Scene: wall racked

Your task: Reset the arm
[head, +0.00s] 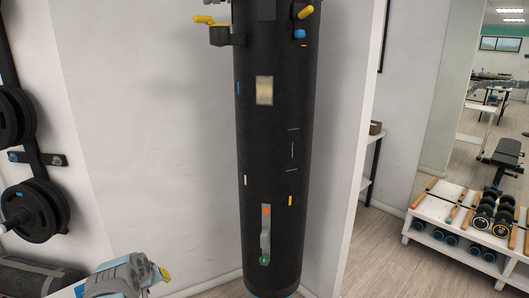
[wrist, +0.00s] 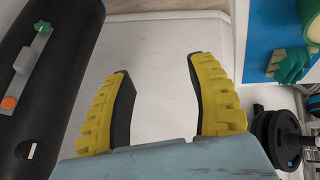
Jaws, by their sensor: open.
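My gripper (wrist: 160,100) shows in the wrist view with its two yellow and black fingers spread apart. It is open and nothing is between the fingers. In the head view, part of my arm (head: 120,277) with a yellow tip shows at the bottom left, lower than and left of the black punching bag (head: 268,130). The bag hangs upright in the middle of the head view. Its lower part also shows at the left of the wrist view (wrist: 70,50), apart from the fingers. A grey strip (head: 265,240) with an orange and a green end is on the bag.
Black weight plates (head: 40,210) hang on a wall rack at the left. A white shelf (head: 440,225) with dumbbells (head: 503,222) stands at the right. A white wall edge (head: 350,150) is just right of the bag. Wooden floor shows between that wall and the shelf.

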